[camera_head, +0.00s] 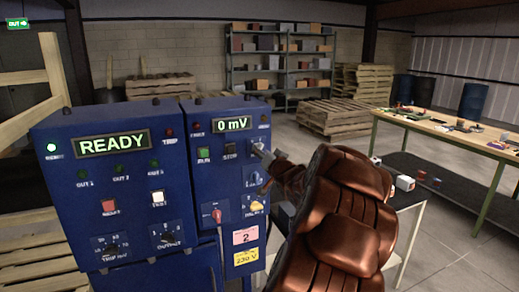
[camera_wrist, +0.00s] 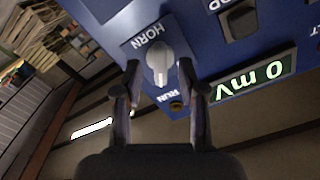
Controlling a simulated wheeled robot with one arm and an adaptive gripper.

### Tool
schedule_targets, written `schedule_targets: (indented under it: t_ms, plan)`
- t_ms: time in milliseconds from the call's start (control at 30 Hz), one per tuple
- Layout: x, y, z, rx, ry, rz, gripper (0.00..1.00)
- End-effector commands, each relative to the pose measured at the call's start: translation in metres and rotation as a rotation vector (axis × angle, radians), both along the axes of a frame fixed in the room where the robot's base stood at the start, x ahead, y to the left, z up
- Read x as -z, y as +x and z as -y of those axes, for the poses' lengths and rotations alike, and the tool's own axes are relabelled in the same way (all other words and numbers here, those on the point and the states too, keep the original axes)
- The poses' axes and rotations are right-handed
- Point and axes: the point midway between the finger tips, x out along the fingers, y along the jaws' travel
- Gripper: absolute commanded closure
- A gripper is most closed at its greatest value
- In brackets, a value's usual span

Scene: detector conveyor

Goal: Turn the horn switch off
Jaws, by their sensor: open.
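The horn switch is a light grey rotary knob (camera_wrist: 158,62) under the label HORN on the blue control panel (camera_wrist: 195,45) in the wrist view. My gripper (camera_wrist: 159,75) is open, with one finger on each side of the knob; I cannot tell whether either finger touches it. In the head view my gripper (camera_head: 268,158) is at the right edge of the panel with the 0 mV display, and my brown arm reaches in from the lower right. The knob is small and partly hidden there, and its exact setting is hard to read.
The left blue cabinet (camera_head: 110,190) shows READY and carries several buttons and dials. Below the horn switch are a red knob (camera_head: 216,215) and a yellow knob (camera_head: 253,205). A workbench (camera_head: 455,130) with loose items stands at the right; pallets and shelves are behind.

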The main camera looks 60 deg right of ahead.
Motion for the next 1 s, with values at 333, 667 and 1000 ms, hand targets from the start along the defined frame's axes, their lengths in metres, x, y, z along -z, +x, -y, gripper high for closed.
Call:
schedule_targets:
  t_ms: [333,667,1000]
  plan:
    - [0.001,0.020,0.013,0.000,0.003,-0.001,0.59]
    - [0.001,0.021,0.013,-0.001,0.001,0.000,0.60]
    - [0.000,0.021,0.013,-0.001,0.001,0.000,0.96]
